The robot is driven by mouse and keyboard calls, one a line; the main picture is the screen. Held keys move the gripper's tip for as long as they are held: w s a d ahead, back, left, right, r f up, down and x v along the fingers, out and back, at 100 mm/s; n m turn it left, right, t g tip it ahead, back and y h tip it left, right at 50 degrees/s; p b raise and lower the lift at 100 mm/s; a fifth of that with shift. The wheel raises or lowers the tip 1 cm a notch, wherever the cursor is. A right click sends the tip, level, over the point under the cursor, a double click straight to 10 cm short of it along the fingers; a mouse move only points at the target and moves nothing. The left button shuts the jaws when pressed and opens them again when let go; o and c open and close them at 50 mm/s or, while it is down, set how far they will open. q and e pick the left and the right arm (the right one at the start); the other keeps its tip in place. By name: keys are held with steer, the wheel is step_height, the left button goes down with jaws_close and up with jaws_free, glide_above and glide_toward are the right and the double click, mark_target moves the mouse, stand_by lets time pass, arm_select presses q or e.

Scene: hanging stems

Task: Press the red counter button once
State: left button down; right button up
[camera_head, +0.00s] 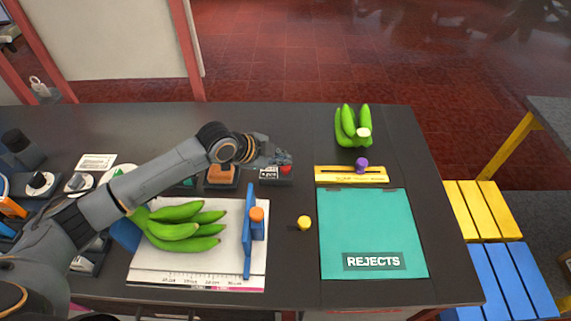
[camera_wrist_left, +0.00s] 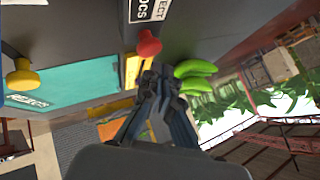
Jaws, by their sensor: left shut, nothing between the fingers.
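The red counter button (camera_head: 286,169) sits on a small dark box with a white label (camera_head: 268,173) toward the back middle of the table. My left gripper (camera_head: 284,158) is shut and empty, its fingertips close behind and above the red button in the head view. In the left wrist view the red button (camera_wrist_left: 149,43) shows as a round red knob, just ahead of the shut fingertips (camera_wrist_left: 157,75). I cannot tell whether the fingers touch it. My right gripper is not in view.
A green bunch of bananas (camera_head: 180,227) lies on a white board (camera_head: 190,272) beside a blue upright piece (camera_head: 248,235). A teal REJECTS mat (camera_head: 372,225), a yellow bar (camera_head: 340,175), a yellow knob (camera_head: 304,223) and another green bunch (camera_head: 347,130) are to the right.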

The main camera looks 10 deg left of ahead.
mark_target(283, 169)
arm_select(q)
step_height(283, 169, up, 5)
steer(key=p, duration=0.4)
steer(key=shift+r+p, duration=0.1)
steer(key=shift+p, duration=0.3)
steer(key=shift+f, duration=0.2)
stand_by(0.5)
